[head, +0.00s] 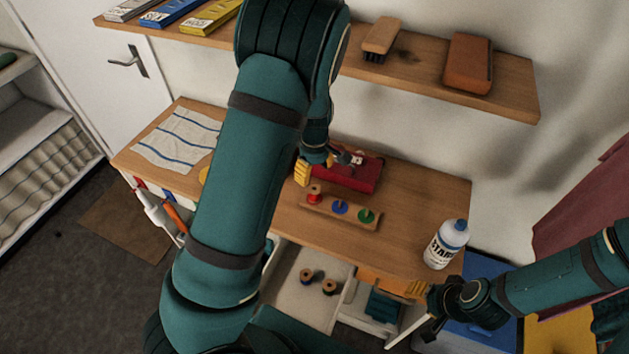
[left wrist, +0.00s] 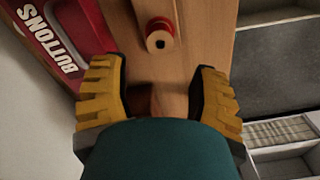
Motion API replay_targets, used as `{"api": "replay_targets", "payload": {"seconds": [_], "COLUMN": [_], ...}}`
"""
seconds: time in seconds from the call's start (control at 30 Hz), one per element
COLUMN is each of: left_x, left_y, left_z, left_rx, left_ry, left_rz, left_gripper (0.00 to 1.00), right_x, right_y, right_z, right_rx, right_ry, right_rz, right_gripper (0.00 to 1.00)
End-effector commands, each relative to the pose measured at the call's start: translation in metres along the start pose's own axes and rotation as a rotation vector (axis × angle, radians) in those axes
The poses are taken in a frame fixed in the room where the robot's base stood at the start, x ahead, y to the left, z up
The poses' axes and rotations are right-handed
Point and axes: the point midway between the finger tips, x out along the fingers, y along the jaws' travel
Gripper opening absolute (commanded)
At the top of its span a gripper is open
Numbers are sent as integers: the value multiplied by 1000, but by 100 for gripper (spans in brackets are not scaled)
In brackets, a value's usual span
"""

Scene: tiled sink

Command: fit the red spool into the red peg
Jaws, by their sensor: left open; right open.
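The red spool (head: 316,191) stands upright at the left end of a wooden peg board (head: 352,217), where it appears to sit around the red peg, which is hidden. Beside it are a blue peg (head: 340,208) and a green peg (head: 366,215). In the left wrist view the red spool (left wrist: 159,36) is beyond my fingertips, apart from them. My left gripper (left wrist: 157,85) is open and empty; in the head view it is just behind the spool and partly hidden by my arm. My right gripper (head: 418,290) is open at the table's front edge.
A red buttons box (head: 352,177) lies behind the peg board. A white bottle (head: 446,245) stands at the table's right. An open drawer (head: 290,310) below holds two spools (head: 318,280). A striped cloth (head: 178,138) lies left. A shelf (head: 430,82) hangs above.

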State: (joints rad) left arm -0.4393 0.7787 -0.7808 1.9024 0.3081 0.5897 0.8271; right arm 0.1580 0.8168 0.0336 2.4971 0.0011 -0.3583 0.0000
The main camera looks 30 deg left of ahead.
Motion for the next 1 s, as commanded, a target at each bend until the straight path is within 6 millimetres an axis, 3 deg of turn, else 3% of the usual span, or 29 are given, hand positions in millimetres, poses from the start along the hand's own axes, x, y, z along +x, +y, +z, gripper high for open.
{"api": "replay_targets", "payload": {"seconds": [0.1, 0.27, 0.37, 0.43, 0.6, 0.7, 0.9, 1.0], "left_x": [-18, -26, -10, 16, 84, 104, 106, 103], "left_y": [0, -1, -10, -22, -64, -83, -100, -102], "left_z": [0, 1, 6, 17, 71, 111, 169, 183], "left_rx": [2, 7, 63, 152, 502, 705, 965, 1028], "left_ry": [0, -1, -7, -19, -68, -92, -98, -91], "left_rz": [2, 0, -6, -6, 59, 146, 325, 382], "left_gripper": [60, 60, 60, 60, 60, 60, 60, 60], "right_x": [-2, -3, -3, -3, -3, -3, -3, -3], "right_y": [-1, -1, -1, -1, -1, -1, -1, -1], "right_z": [0, 0, 0, 0, 0, 0, 0, 0], "right_rx": [0, -1, -1, -1, -1, -1, -1, -1], "right_ry": [0, 0, -1, -1, -1, -1, -1, -1], "right_rz": [0, 0, 0, 0, 0, 0, 0, 0], "right_gripper": [47, 47, 47, 47, 47, 47, 47, 47]}}
